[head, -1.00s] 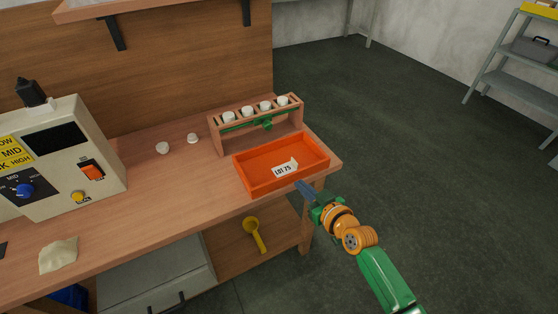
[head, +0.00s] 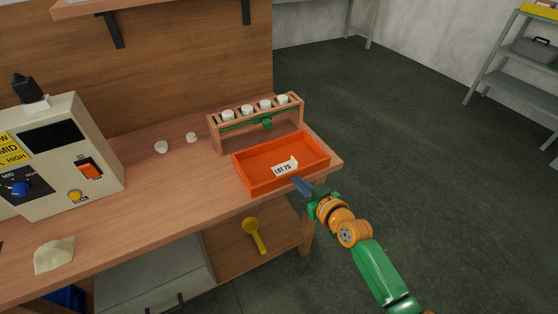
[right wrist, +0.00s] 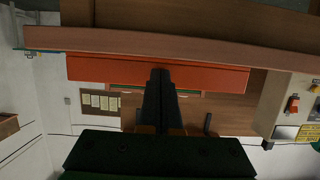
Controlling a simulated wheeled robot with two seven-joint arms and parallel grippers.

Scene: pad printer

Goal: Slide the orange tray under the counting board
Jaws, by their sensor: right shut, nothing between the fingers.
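The orange tray (head: 250,182), with a white "LOT 75" label (head: 285,168), lies on the bench's right end. It also shows in the right wrist view (right wrist: 110,70). The counting board (head: 215,138) is a raised wooden stand directly behind the tray, with several white round pieces (head: 265,104) on top and a green bar along its front. The tray looks empty inside. My right gripper (head: 297,182) is shut and empty, its tips close to the tray's front wall. In the right wrist view the fingertips (right wrist: 160,74) overlap that wall; contact cannot be told. My left gripper is out of view.
The bench top (head: 180,190) is clear left of the tray, except for two white pieces (head: 161,147) farther back. A pad printer (head: 62,150) stands at the left with a cloth (head: 54,256) in front. A yellow scoop-like item (head: 254,233) is below the bench edge.

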